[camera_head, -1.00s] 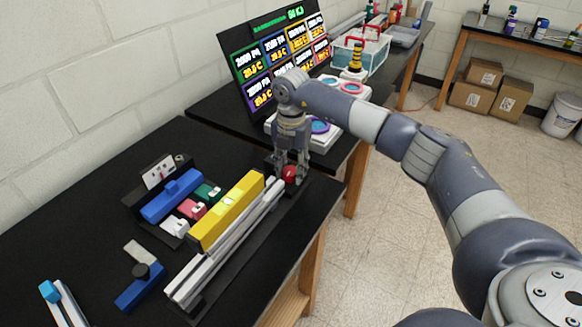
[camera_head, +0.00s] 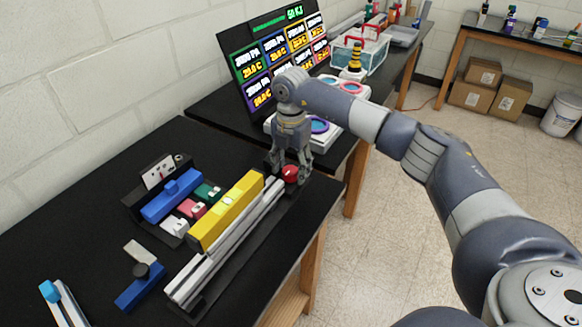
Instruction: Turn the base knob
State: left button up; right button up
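A red knob (camera_head: 290,174) sits on a dark base at the far end of the metal extrusion rails (camera_head: 226,243), near the table's right edge. My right gripper (camera_head: 290,180) points down over it, with its fingers apart on either side of the knob. Whether the fingers touch the knob is too small to tell. My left gripper is not in view.
A yellow level (camera_head: 227,210) lies along the rails. A dark tray with a blue block (camera_head: 172,195) and small coloured blocks stands to the left. A blue tool (camera_head: 139,287) lies in front. Behind is a display board (camera_head: 274,55) with a white dial panel beside my arm.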

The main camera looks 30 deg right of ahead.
aim_at(291, 169)
notch_tip(291, 169, up, 12)
dwell(0.7)
jog(key=shift+f, duration=0.1)
dwell(0.3)
